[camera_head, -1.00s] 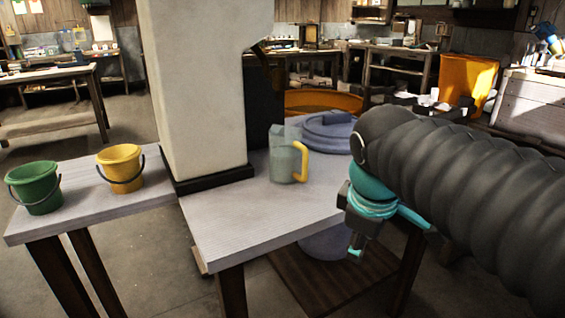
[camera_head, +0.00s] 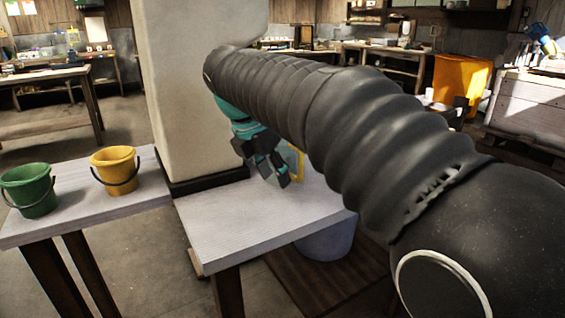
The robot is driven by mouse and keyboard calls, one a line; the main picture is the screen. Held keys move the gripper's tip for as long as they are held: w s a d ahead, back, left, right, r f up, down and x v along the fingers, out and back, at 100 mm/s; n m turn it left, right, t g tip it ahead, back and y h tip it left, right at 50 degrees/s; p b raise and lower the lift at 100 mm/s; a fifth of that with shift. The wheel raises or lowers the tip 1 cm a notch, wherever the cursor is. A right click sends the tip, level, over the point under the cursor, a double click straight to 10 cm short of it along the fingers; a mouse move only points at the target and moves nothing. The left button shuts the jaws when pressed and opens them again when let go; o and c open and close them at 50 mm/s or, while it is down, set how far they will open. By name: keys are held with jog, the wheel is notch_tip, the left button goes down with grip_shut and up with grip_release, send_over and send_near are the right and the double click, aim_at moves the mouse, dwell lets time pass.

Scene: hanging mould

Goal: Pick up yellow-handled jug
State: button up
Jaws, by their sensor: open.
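The jug (camera_head: 299,163) stands on the grey table (camera_head: 238,226), mostly hidden behind my arm and gripper. Only a part of its yellow handle and a bit of its side show. My gripper (camera_head: 277,180) is open and hangs over the table in front of the jug, to the left of the handle in the picture. I cannot tell whether the fingers touch the jug.
A white pillar (camera_head: 203,95) with a dark base rises close to the left of my gripper. A yellow bucket (camera_head: 115,170) and a green bucket (camera_head: 28,190) stand on the left table part. A bluish tub (camera_head: 327,241) is under the table.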

aim_at(299, 162)
jog(key=shift+w+d, duration=1)
jog(key=shift+w, duration=0.05)
jog(key=w+d, duration=0.3)
jog(key=shift+w+d, duration=0.1)
jog(key=shift+w, duration=0.1)
jog(key=shift+f, duration=0.6)
grip_shut()
